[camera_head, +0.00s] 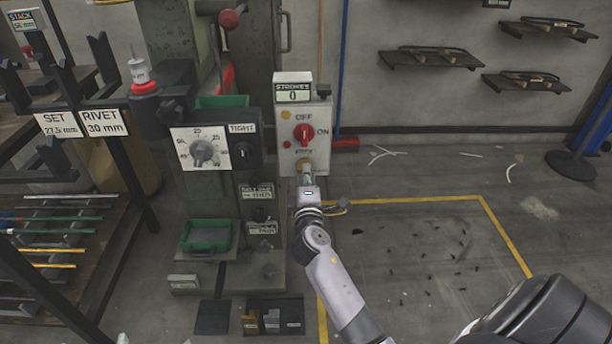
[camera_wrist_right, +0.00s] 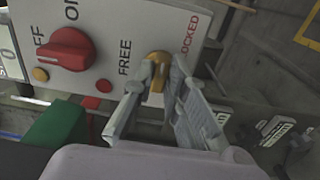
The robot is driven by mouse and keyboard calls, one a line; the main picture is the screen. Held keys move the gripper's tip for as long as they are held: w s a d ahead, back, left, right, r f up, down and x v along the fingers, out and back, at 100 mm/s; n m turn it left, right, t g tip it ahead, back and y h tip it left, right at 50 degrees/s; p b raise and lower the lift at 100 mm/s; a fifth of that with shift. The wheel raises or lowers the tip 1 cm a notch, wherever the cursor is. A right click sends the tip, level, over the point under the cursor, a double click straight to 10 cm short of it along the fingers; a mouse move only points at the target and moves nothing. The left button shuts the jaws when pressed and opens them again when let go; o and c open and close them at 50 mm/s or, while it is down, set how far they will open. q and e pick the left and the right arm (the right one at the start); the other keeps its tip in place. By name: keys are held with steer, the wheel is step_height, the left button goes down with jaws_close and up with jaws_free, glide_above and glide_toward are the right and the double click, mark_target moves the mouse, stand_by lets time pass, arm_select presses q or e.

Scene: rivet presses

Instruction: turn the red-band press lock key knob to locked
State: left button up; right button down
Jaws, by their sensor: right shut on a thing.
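The press control box (camera_head: 304,130) stands right of the press column, with a red OFF/ON knob (camera_head: 303,133) on its face. Below that is the yellow lock key knob (camera_head: 304,162), mostly covered by my right gripper (camera_head: 307,178). In the right wrist view, the yellow knob (camera_wrist_right: 157,60) lies between the FREE and LOCKED labels, and the fingers of my right gripper (camera_wrist_right: 162,82) are shut on it. The red knob (camera_wrist_right: 67,56) is to its left. The fingers hide part of the yellow knob, so I cannot tell its exact angle. My left gripper is not in view.
A stroke counter (camera_head: 293,93) reading 0 sits on top of the box. A dial panel (camera_head: 204,152) and a green tray (camera_head: 207,236) are to the left. A rack with SET and RIVET signs (camera_head: 104,123) stands further left. Yellow-lined floor (camera_head: 430,260) is open at right.

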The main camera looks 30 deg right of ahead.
steer(key=shift+d+r, duration=0.1)
steer(key=c, duration=1.6)
jaws_free()
steer(key=v, duration=1.2)
